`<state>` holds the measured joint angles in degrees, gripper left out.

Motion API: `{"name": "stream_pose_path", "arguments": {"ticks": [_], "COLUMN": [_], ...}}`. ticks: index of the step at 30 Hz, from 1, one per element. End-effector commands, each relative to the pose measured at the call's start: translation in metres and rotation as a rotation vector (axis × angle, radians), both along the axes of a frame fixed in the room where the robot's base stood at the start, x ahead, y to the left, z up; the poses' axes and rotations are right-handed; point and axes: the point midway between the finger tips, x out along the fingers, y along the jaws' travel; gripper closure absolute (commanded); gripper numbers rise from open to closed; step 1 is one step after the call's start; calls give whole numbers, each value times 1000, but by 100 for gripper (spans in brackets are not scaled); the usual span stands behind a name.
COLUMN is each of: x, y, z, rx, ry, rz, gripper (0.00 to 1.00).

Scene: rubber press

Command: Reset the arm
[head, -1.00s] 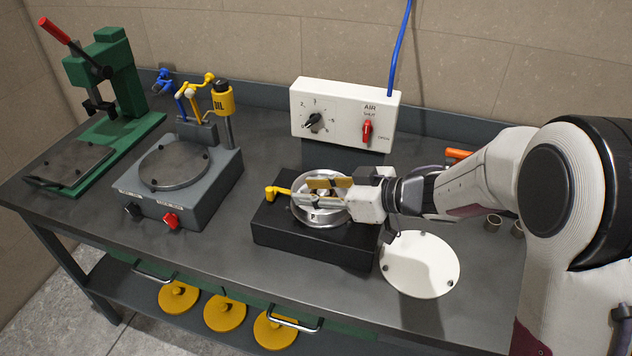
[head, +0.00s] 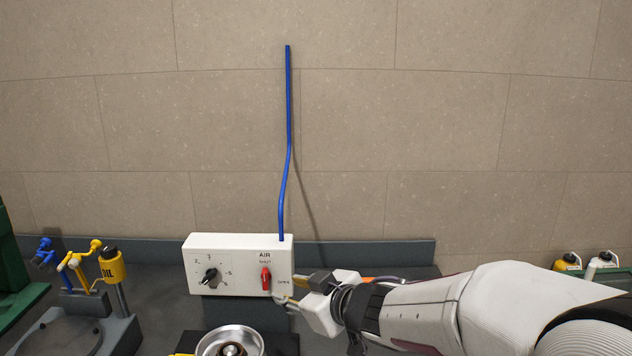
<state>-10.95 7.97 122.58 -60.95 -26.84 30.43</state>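My arm reaches in from the right in the head view. My gripper (head: 291,291) is at the right end of the white air control box (head: 222,260), close to its red lever (head: 266,280). The two fingers show apart, one above the other, with nothing seen between them. Whether a fingertip touches the box cannot be told. The red lever stands upright, its handle near the SHUT label and above and left of OPEN. The round metal dish (head: 230,342) with a dark centre piece sits below the box, apart from my gripper, partly cut off by the frame edge.
A blue hose (head: 288,140) rises from the box up the wall. A yellow oil can (head: 112,266) and a grey round-topped machine (head: 62,340) stand at left. White and yellow bottles (head: 600,262) stand at back right.

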Motion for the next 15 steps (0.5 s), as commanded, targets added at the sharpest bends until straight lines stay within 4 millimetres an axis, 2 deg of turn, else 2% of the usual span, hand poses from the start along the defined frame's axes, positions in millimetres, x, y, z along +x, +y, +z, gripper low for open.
{"name": "stream_pose_path", "arguments": {"ticks": [3,8,15], "x": [-2,-13,-49], "y": [-36,-83,-147], "z": [17,31,42], "rx": [-26,-56,-88], "ry": [-10,3,60], "rz": [-116,-267,-468], "gripper": [70,70,70]}}
